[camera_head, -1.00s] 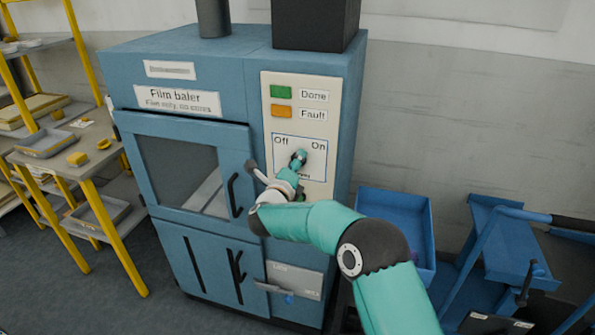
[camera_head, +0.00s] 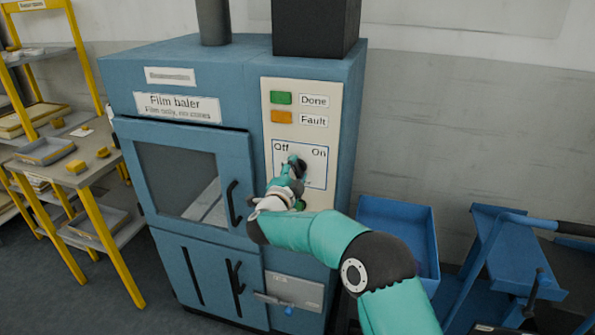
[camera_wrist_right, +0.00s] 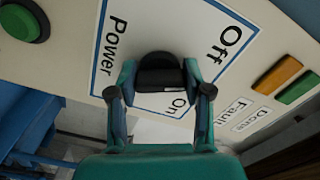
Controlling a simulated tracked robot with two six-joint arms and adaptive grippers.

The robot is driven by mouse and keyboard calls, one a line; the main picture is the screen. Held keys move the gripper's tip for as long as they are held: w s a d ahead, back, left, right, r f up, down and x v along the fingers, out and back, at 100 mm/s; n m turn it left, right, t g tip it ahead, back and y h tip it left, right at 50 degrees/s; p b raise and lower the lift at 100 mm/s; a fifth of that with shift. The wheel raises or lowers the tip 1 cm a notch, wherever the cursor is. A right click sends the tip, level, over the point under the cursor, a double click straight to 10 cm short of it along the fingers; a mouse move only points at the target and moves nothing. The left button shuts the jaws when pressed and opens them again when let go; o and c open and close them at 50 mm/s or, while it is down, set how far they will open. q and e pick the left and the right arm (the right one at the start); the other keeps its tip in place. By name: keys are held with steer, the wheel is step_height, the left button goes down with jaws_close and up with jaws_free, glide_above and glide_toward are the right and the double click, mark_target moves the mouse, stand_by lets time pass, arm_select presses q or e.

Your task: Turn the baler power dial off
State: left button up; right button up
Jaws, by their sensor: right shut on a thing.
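The film baler (camera_head: 185,80) is a blue cabinet with a cream control panel (camera_head: 318,115). A framed white power plate (camera_head: 315,180) on the panel carries the words Off at its left and On at its right. My right gripper (camera_head: 296,165) is at this plate. In the right wrist view, the black power dial (camera_wrist_right: 162,72) sits between the two fingers of my right gripper (camera_wrist_right: 160,82), which is shut on it. The gripper covers most of the dial in the head view, and I cannot tell exactly where the dial points. My left gripper is not in view.
A green Done lamp (camera_head: 281,98) and an orange Fault lamp (camera_head: 282,117) are above the plate. A green button (camera_wrist_right: 22,22) is below it. The baler door has a black handle (camera_head: 233,203). A blue bin (camera_head: 398,215) stands right of the baler; a yellow-legged table (camera_head: 100,215) stands left.

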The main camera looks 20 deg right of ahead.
steer(key=shift+a+f+n+p, duration=0.1)
steer(key=shift+f+n+p, duration=0.15)
steer(key=shift+n, duration=0.75)
steer(key=shift+f+n+p, duration=0.2)
steer(key=shift+f+n, duration=0.05)
steer(key=shift+n, duration=0.75)
steer(key=o, duration=0.9)
steer(key=shift+o, duration=1.3)
steer(key=shift+r, duration=0.1)
steer(key=shift+r, duration=0.15)
steer(key=v, duration=1.2)
